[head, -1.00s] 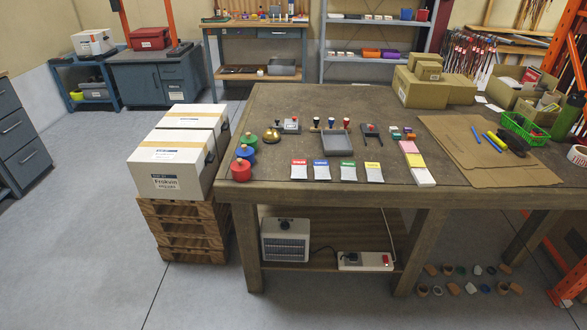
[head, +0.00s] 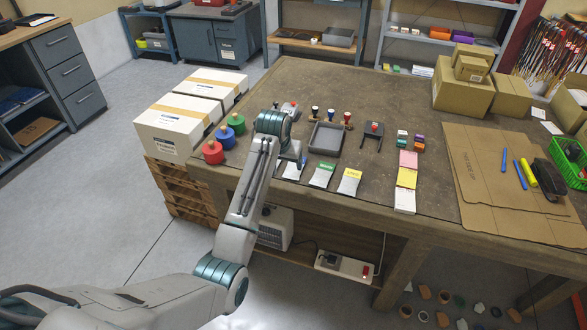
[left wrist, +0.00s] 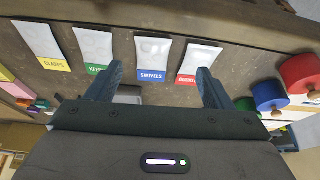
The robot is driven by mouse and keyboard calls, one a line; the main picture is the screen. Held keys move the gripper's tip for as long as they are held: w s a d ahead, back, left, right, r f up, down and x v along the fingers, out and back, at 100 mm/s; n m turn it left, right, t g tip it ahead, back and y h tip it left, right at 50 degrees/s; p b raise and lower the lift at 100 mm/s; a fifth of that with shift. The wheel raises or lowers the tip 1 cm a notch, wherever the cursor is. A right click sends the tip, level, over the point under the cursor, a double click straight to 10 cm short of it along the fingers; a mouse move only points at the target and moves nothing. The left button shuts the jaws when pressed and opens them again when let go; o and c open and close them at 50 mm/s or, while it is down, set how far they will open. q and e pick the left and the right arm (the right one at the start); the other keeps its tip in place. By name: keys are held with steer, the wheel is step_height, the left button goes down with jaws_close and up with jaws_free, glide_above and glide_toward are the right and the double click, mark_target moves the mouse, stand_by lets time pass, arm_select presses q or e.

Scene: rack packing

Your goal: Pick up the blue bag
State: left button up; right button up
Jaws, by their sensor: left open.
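The blue bag (head: 292,170) lies flat on the workbench near its front edge, partly hidden by my left arm. In the left wrist view the blue bag (left wrist: 153,58), with a blue "SWIVELS" label, shows between and beyond the two fingers. My left gripper (left wrist: 160,72) is open and empty, above the row of bags and apart from them. In the head view my left gripper (head: 297,158) is mostly hidden by its own wrist. My right gripper is not in view.
The red-labelled bag (left wrist: 198,60) and green-labelled bag (left wrist: 95,48) lie on either side, with a yellow-labelled bag (left wrist: 42,45) beyond. Red, blue and green spools (head: 226,138) stand to the left. A grey tray (head: 326,138) lies behind the bags.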

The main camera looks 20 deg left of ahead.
arm_select(q)
steer(key=w+r, duration=0.1)
steer(key=r, duration=0.1)
glide_above(293, 168)
steer(key=s, duration=0.3)
step_height(293, 168, down, 5)
steer(key=shift+w+a+f+p, duration=0.1)
steer(key=shift+w+p, duration=0.05)
steer(key=shift+p, duration=0.3)
steer(key=x, duration=0.2)
steer(key=p+x, duration=0.1)
steer(key=x, duration=0.1)
steer(key=shift+w+d, duration=0.15)
steer(key=shift+d, duration=0.1)
steer(key=shift+w+f, duration=0.15)
steer(key=shift+f, duration=0.2)
steer(key=c, duration=0.9)
steer(key=shift+c, duration=0.8)
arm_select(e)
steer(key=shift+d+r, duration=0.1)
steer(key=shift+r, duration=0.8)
